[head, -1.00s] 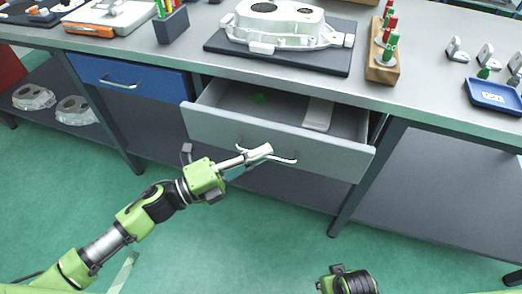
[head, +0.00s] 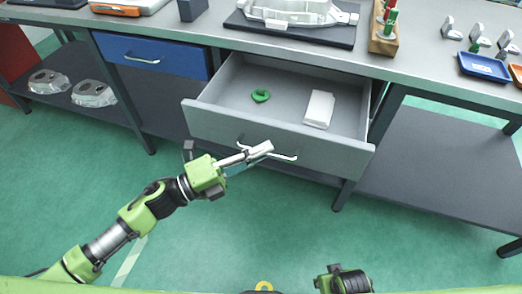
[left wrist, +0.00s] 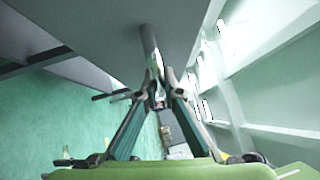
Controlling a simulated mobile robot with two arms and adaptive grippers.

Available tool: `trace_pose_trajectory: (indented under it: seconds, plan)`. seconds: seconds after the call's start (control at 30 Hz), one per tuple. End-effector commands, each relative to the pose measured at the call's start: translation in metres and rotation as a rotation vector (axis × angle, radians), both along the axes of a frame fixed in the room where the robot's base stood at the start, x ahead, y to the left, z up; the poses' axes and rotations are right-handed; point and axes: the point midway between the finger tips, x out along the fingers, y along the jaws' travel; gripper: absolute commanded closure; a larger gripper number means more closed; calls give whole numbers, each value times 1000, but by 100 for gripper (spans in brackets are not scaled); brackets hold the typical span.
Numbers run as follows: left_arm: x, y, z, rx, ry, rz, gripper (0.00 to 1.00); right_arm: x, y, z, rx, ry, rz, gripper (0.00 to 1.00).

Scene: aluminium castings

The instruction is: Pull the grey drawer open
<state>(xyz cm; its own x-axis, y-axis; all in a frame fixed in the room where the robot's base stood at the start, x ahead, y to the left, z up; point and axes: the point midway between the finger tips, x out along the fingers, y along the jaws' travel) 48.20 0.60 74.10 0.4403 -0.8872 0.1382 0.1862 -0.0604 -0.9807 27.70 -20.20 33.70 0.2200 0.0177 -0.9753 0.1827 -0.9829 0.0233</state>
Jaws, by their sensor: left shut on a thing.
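The grey drawer (head: 275,140) stands well out from under the bench, and its inside shows. A green ring-like piece (head: 261,95) and a white block (head: 319,109) lie in it. My left gripper (head: 262,150) is shut on the bar handle (head: 288,157) of the drawer front. In the left wrist view, the fingers (left wrist: 158,88) close around the end of the handle bar (left wrist: 148,45), beside the grey front. Of my right arm, only a green and black part shows at the bottom of the head view; its fingers do not show.
A closed blue drawer (head: 152,56) is left of the grey one. The bench top (head: 425,62) carries a casting on a dark mat (head: 290,31), a wooden rack (head: 383,42) and a blue tray (head: 484,68). A bench leg (head: 350,185) stands at right. The green floor in front is clear.

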Motion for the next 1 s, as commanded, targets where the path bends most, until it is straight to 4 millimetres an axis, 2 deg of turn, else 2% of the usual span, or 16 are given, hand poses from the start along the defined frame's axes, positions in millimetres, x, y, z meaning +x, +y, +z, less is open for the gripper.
trace_pose_trajectory:
  seconds: [0.13,0.17,0.2,0.63,0.77,1.0]
  plan:
    - [1,1,-1,1,1,2,100,0,0,0,0,1,0,69]
    - [1,1,-1,1,1,2,85,0,0,0,0,2,0,69]
    - [1,1,-1,1,1,2,75,0,0,0,0,2,0,69]
    - [-2,6,-2,1,3,2,75,-2,0,0,0,6,-1,69]
    - [-11,23,-5,3,4,2,75,-2,0,0,0,5,-1,69]
    - [-34,69,-13,3,6,3,75,-2,0,0,0,5,0,69]
